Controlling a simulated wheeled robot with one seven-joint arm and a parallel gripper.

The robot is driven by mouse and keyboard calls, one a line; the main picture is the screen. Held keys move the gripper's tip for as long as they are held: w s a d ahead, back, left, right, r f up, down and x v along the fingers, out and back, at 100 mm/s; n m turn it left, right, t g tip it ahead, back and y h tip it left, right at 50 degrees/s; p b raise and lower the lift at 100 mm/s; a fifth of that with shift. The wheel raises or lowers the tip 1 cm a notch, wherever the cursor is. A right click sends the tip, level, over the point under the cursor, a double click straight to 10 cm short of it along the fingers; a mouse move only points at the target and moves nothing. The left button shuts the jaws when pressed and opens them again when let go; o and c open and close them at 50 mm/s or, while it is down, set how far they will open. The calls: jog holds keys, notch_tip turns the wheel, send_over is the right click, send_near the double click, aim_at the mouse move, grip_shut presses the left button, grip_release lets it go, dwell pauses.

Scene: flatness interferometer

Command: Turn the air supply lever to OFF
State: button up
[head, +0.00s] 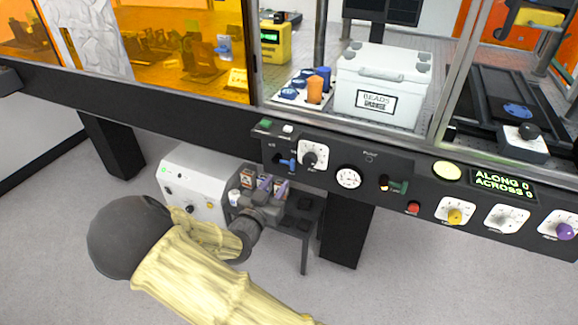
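The front panel (330,176) of the interferometer bench carries the controls. A green handle (397,187) sits farther right, past a round white gauge (348,177). The labels are too small to read, so I cannot tell for certain which is the air supply lever or its setting. My gripper (268,203) is below and left of the panel, apart from the blue lever, in front of a low dark table.
A white instrument box (192,187) and a dark low table (304,215) with small boxes stand under the bench. Bench legs (348,232) rise nearby. The panel's right part holds a red button (413,207), yellow knob (455,216) and purple knob (565,230). Floor in front is clear.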

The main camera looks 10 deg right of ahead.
aim_at(292, 162)
jog(key=x, duration=0.9)
jog(key=shift+w+d, duration=0.1)
jog(key=shift+w, duration=0.05)
jog(key=shift+w+d, duration=0.15)
jog(key=shift+d, duration=0.1)
jog(key=shift+a, duration=0.1)
grip_shut()
